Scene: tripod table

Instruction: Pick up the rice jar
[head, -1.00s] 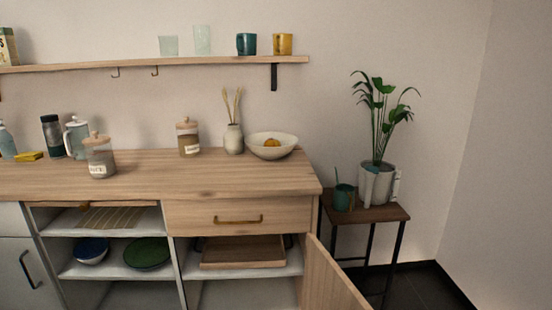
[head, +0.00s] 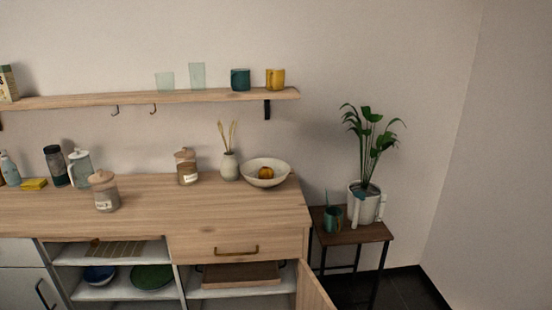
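Two jars with wooden lids stand upright on the wooden counter. The front jar (head: 104,192) stands near the counter's middle; its white label is too blurred to read now, but earlier its visible letters looked like the end of "rice". The other jar (head: 187,168) stands farther back and to the right, with grey-brown contents and a label I cannot read. Nothing touches either jar. Neither of my grippers shows in the head view.
A bowl with an orange fruit (head: 266,173) and a vase (head: 230,166) stand at the counter's right. A cabinet door (head: 314,291) hangs open at front right.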

